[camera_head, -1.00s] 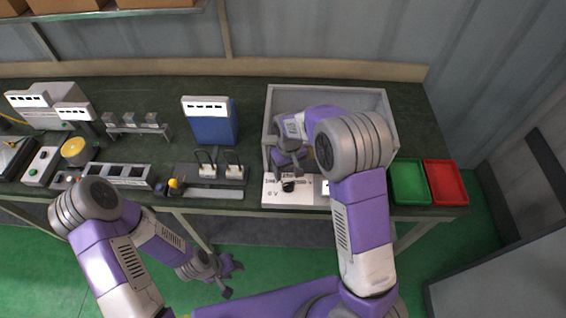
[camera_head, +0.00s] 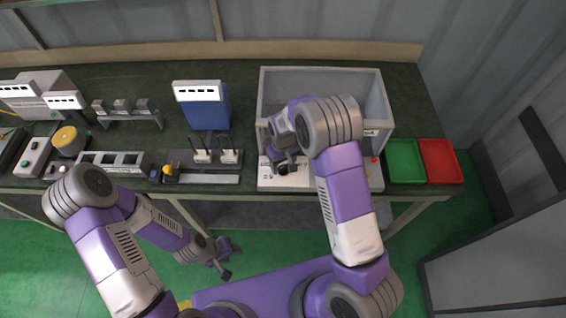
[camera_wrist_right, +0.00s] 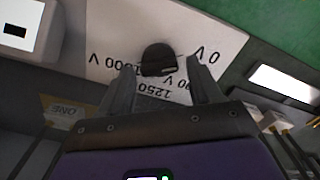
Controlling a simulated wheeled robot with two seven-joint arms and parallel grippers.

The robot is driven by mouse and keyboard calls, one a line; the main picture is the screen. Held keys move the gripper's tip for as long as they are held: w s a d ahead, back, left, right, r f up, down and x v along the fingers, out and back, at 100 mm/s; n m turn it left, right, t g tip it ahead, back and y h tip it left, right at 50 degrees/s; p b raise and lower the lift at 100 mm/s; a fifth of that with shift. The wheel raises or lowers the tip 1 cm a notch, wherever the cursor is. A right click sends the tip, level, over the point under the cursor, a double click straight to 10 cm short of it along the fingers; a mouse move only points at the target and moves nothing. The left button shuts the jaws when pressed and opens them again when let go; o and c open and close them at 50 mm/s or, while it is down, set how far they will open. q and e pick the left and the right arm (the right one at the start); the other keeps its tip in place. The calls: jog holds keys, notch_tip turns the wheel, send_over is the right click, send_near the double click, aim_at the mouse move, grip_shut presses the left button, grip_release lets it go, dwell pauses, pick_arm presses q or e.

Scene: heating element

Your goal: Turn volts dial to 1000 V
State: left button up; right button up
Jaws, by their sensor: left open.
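The volts dial is a dark round knob (camera_wrist_right: 158,58) on a white panel (camera_wrist_right: 95,25) with printed volt marks; in the right wrist view the marks appear upside down, with "0 V" to the right and "1250" below. My right gripper (camera_wrist_right: 161,72) is open, one finger on each side of the knob, with visible gaps between fingers and knob. In the head view my right gripper (camera_head: 284,162) is over the front panel of the grey open box (camera_head: 320,75). My left gripper (camera_head: 227,262) is open and empty, low in front of the table.
A green tray (camera_head: 404,160) and a red tray (camera_head: 440,160) lie right of the box. A fixture with plugs (camera_head: 205,165) and a blue unit (camera_head: 205,108) stand to its left. Several more devices fill the table's left side.

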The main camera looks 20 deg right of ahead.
jog(key=c, duration=0.8)
jog(key=shift+c, duration=0.2)
jog(key=shift+m, duration=0.4)
jog(key=m, duration=0.4)
jog(key=shift+d+m, duration=0.1)
jog(key=shift+m, duration=0.2)
jog(key=m+p, duration=0.1)
jog(key=m, duration=0.5)
jog(key=shift+d, duration=0.1)
jog(key=shift+m, duration=0.3)
jog(key=o, duration=1.1)
jog(key=shift+s, duration=0.1)
jog(key=shift+c, duration=0.2)
